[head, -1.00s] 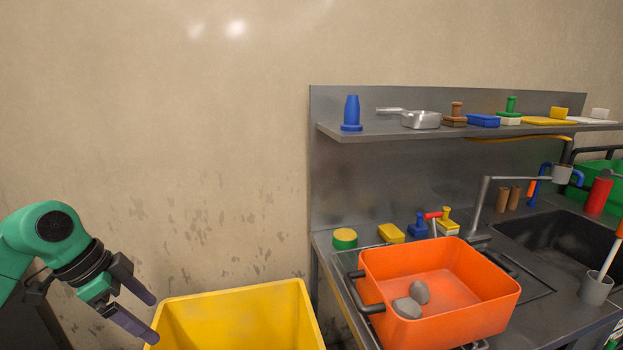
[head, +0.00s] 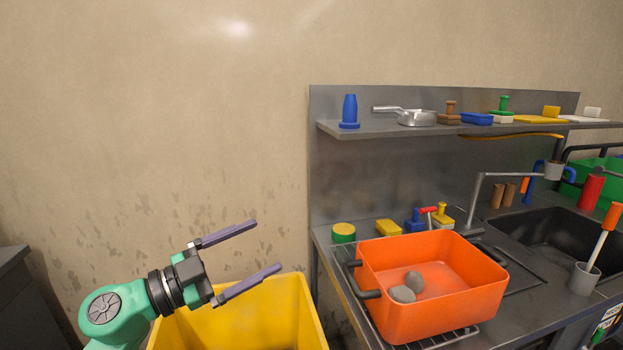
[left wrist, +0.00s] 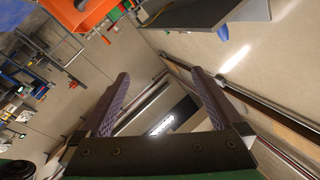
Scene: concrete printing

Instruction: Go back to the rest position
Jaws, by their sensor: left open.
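My left gripper (head: 262,258) is open and empty, held above and in front of the yellow bin (head: 235,325) in the head view. Its two fingers point right and slightly up. In the left wrist view the open fingers (left wrist: 157,100) have nothing between them. My right gripper is not in view.
An orange tub (head: 430,318) with grey lumps (head: 408,288) stands on the metal counter right of the gripper. A shelf (head: 390,130) with small tools runs above. A dark sink (head: 560,240) is farther right. A dark cabinet (head: 22,300) stands at the left. The wall behind is bare.

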